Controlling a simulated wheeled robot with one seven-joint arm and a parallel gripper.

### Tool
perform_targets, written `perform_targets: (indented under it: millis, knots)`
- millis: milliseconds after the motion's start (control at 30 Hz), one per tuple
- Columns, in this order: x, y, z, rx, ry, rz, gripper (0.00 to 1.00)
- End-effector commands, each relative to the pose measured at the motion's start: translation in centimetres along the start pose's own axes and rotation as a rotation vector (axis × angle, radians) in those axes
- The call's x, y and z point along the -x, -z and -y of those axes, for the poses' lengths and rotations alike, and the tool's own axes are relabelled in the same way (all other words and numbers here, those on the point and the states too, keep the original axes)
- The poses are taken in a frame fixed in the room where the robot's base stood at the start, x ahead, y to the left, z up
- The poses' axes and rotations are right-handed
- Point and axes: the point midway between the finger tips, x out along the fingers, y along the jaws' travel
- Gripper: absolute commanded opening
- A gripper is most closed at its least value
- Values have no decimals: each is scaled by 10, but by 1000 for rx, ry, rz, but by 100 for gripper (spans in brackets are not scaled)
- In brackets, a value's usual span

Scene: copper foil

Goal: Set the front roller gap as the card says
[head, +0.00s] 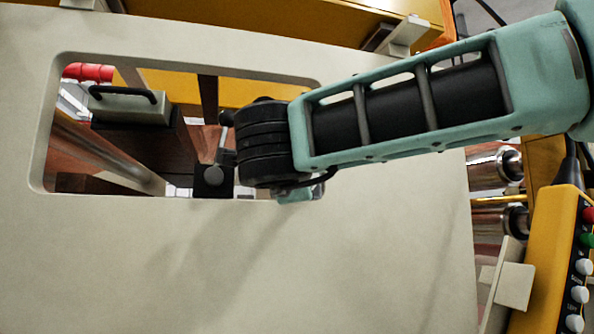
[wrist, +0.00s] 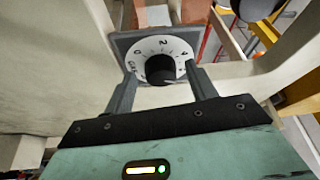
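In the wrist view, a round white dial (wrist: 180,46) with black numerals, among them 0 and 2, sits on a grey square plate. A black knob (wrist: 161,70) stands at its centre. My gripper (wrist: 161,76) is open, with one finger on each side of the knob. Gaps show between the fingers and the knob, so I see no grip on it. The knob's pointer is too small to read. In the head view my arm hides the dial and most of my gripper. I cannot make out the card in either view.
A large cream panel (head: 250,265) with a rectangular window lies below my arm in the head view. A yellow control box (head: 555,255) with buttons stands at right.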

Motion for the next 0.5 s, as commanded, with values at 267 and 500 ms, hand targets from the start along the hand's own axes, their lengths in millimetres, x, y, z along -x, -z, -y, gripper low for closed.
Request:
perform_targets:
  millis: [267, 500]
  knots:
    - [14, -1, 0, 0, 3, 2, 56]
    - [64, -1, -2, -1, 4, 4, 56]
